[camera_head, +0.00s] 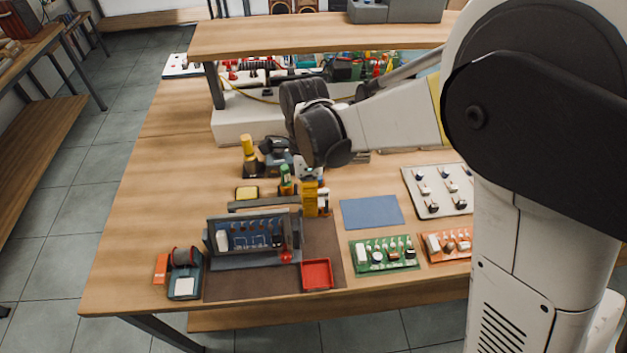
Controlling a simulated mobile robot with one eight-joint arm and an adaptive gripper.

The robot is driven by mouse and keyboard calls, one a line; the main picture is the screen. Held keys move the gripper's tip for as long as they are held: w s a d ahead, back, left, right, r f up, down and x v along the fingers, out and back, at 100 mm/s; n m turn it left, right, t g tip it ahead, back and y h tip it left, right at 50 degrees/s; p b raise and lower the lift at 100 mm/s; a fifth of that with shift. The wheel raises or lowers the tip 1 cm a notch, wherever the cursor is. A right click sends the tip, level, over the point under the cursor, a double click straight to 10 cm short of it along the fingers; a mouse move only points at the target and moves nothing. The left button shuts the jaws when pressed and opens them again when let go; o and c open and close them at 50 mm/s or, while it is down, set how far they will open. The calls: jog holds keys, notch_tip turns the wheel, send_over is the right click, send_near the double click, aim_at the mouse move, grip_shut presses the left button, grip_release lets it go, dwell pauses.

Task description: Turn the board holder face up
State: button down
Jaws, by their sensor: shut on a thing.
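The board holder (208,240) is a dark grey frame on the brown mat near the front edge of the bench. It stands upright, tilted back a little, and its blue circuit board (250,234) with several parts faces the camera. A red knob (286,256) shows at its lower right. My arm reaches in from the right, and its dark wrist joints hang over the back middle of the bench, behind and above the holder. My gripper cannot be made out; the wrist seems to hide it. No fingers show on the holder.
A solder spool stand (185,274) is left of the holder; a red tray (317,274) is at its right. Small bottles and a yellow sponge (247,193) stand behind. A green board (384,254) and orange board (447,245) lie right. A raised shelf (320,36) crosses the back.

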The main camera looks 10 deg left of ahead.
jog(key=shift+w+a+f+g+h+b, duration=0.15)
jog(key=shift+w+g+b, duration=0.1)
jog(key=shift+g, duration=0.3)
jog(key=shift+w+d+f+g+h+b, duration=0.1)
jog(key=shift+w+f+g+h+b, duration=0.1)
jog(key=shift+g, duration=0.35)
jog(key=c, duration=1.4)
grip_release()
jog(key=shift+a, duration=0.1)
jog(key=shift+r, duration=0.1)
